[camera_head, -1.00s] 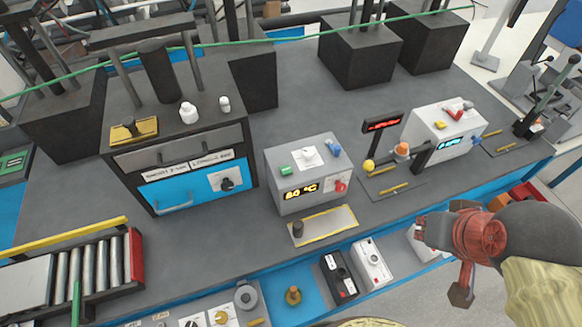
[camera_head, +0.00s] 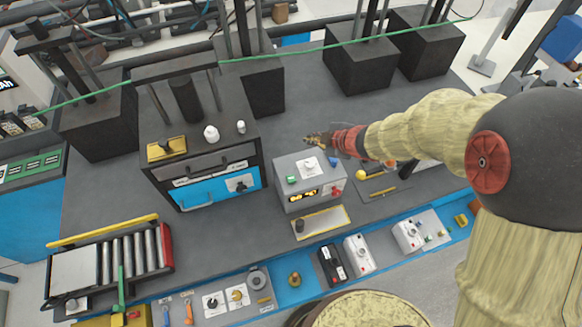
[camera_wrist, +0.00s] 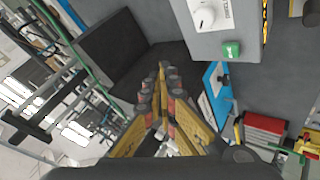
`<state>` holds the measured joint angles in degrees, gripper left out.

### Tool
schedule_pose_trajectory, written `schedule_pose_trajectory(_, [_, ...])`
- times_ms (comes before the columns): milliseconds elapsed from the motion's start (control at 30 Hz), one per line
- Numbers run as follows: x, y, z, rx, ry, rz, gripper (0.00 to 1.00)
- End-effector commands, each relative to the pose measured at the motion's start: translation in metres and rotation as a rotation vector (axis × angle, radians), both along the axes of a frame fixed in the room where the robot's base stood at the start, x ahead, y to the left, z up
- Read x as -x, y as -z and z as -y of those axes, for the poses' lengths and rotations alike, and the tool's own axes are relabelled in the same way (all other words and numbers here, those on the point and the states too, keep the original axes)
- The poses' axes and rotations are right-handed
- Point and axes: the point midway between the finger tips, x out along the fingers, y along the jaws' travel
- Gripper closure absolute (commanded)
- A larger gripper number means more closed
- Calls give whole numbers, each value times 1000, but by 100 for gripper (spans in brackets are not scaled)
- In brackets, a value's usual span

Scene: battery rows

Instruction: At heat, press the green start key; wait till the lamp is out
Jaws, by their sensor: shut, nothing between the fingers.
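The heat box (camera_head: 290,207) is a grey box on the bench with a lit amber display (camera_head: 303,194) on its front. The green key (camera_head: 291,180) is at the left of its top, beside a white dial plate (camera_head: 309,166); a blue part (camera_head: 333,161) is at the right. A red part (camera_head: 337,190) is on the front. I cannot tell which part is the lamp. My gripper (camera_head: 312,138) is shut and empty, near the box's back edge in the picture. In the wrist view the green key (camera_wrist: 231,50) lies right of my fingertips (camera_wrist: 164,72), apart from them.
A black cabinet with a blue drawer (camera_head: 205,190) stands left of the box. A yellow-edged tray (camera_head: 322,222) lies in front. A roller conveyor (camera_head: 120,260) is at the front left. Dark posts (camera_head: 360,65) stand behind. My arm covers the bench at the right.

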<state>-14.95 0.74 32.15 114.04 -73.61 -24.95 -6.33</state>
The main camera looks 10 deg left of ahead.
Motion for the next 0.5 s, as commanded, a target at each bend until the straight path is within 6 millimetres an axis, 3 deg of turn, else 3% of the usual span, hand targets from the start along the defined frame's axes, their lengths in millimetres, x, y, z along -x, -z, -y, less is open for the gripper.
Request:
schedule_pose_trajectory(100, [30,17,-34,-20,-172,-48,100])
schedule_pose_trajectory(200, [49,29,-49,-35,-263,-75,100])
schedule_pose_trajectory(500, [62,37,-58,-47,-324,-92,100])
